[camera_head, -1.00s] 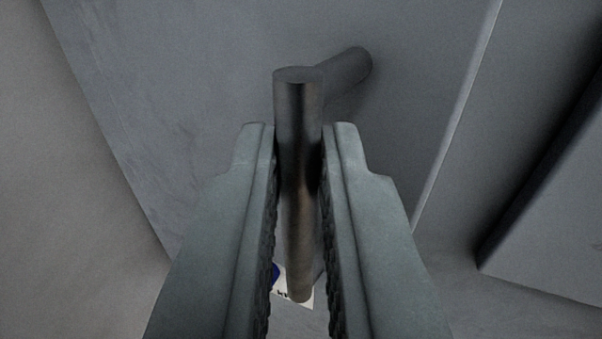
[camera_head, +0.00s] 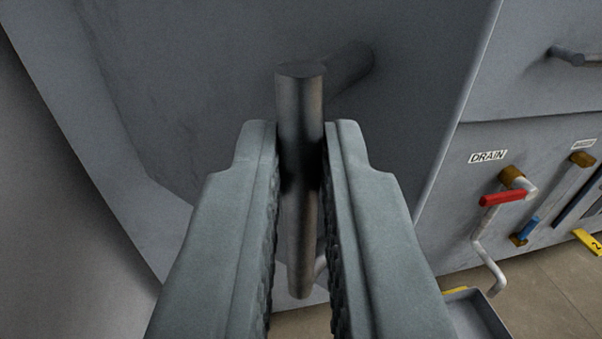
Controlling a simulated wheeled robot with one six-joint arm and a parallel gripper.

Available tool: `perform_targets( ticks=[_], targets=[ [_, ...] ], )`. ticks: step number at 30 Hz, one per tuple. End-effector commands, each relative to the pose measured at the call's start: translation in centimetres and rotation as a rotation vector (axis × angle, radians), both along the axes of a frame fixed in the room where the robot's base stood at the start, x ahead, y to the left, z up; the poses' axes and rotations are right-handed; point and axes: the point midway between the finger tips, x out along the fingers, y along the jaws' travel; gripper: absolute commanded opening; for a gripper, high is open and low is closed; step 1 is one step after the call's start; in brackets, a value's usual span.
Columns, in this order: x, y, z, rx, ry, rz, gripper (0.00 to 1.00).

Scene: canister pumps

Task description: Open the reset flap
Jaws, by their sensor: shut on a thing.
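A dark metal bar handle (camera_head: 299,210) runs down the middle of the view. Its upper end joins a grey panel (camera_head: 210,60) through a short round post. This panel is the flap that I hold; no reset label shows on it. My gripper (camera_head: 301,128) is shut on the bar, one ribbed finger on each side. The panel stands at an angle in front of another grey front, with its right edge clear of it. Its hinge cannot be made out.
At right, a lower grey front carries a DRAIN label (camera_head: 488,157), a red-handled valve (camera_head: 503,198) with a bent pipe, and a blue-handled valve (camera_head: 529,229). Another bar handle (camera_head: 580,58) is above. A grey tray (camera_head: 478,312) sits below on the tan floor (camera_head: 540,290).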

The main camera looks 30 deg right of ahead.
Motion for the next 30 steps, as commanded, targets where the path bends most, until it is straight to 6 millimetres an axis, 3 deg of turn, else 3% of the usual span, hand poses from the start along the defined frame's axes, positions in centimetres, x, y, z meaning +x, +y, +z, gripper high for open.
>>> perform_targets(
  ticks=[11, 21, 30],
  targets=[
    [-0.4, 6.1, 0.1, 0.001, -0.003, 0.005, 0.0],
    [0.7, 12.1, 0.2, 0.001, -0.006, 0.004, 0.0],
    [1.7, 14.6, 0.2, 0.0, -0.005, 0.001, 0.0]
  ],
)
